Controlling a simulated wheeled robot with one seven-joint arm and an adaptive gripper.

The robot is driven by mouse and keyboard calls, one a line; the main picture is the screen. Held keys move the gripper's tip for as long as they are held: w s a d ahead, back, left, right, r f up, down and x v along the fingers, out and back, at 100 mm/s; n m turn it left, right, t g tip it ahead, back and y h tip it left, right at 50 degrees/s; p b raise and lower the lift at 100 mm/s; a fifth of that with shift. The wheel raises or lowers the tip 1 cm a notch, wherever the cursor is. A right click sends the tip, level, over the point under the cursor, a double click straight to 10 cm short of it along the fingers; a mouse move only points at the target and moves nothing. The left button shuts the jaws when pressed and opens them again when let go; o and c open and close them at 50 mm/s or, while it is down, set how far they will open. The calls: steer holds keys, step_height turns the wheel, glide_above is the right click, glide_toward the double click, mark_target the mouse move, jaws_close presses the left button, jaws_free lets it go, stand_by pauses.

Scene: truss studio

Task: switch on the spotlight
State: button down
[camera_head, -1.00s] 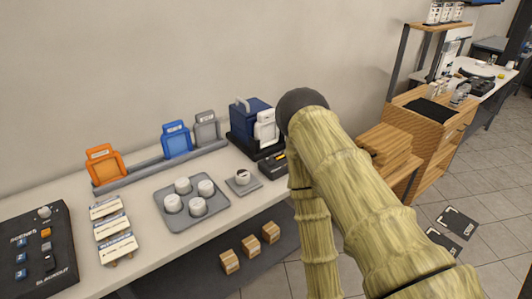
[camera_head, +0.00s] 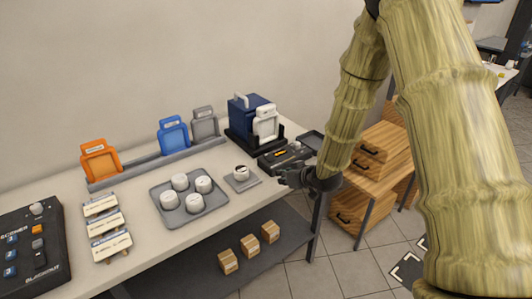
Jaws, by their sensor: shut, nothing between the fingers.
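A navy box-shaped unit (camera_head: 243,112) that looks like the spotlight stands on a black base at the back right of the table. A white framed panel (camera_head: 265,125) sits at its front. I cannot tell whether it is lit. A dark low device (camera_head: 277,161) with small controls lies in front of it. My gripper (camera_head: 282,179) is shut and empty, at the table's front right edge, just in front of the dark device and right of a small grey pad (camera_head: 243,179) with a white knob-like piece. I cannot tell if it touches anything.
A black control panel (camera_head: 32,254) with blue, orange and black buttons is at far left. Orange (camera_head: 100,160), blue (camera_head: 174,136) and grey framed panels stand in a rail (camera_head: 150,168). A grey tray (camera_head: 165,215) holds several white pucks. A wooden drawer cabinet (camera_head: 375,165) stands right.

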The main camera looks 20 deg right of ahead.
steer(key=w+d+r+t, duration=0.1)
steer(key=w+r, duration=0.1)
steer(key=r, duration=0.3)
steer(key=w+d+r+n, duration=0.1)
steer(key=w+r, duration=0.2)
steer(key=r, duration=0.2)
steer(key=shift+w+t+y, duration=0.25)
steer(key=shift+t+y, duration=0.15)
steer(key=p, duration=0.3)
glide_above(266, 158)
steer(key=f, duration=0.5)
steer(key=shift+s+d+f, duration=0.15)
steer(key=shift+s, duration=0.25)
steer(key=shift+w+f+p, duration=0.2)
steer(key=shift+w+f, duration=0.05)
steer(key=shift+f, duration=0.5)
steer(key=shift+w+f+p, duration=0.2)
steer(key=shift+f, duration=0.5)
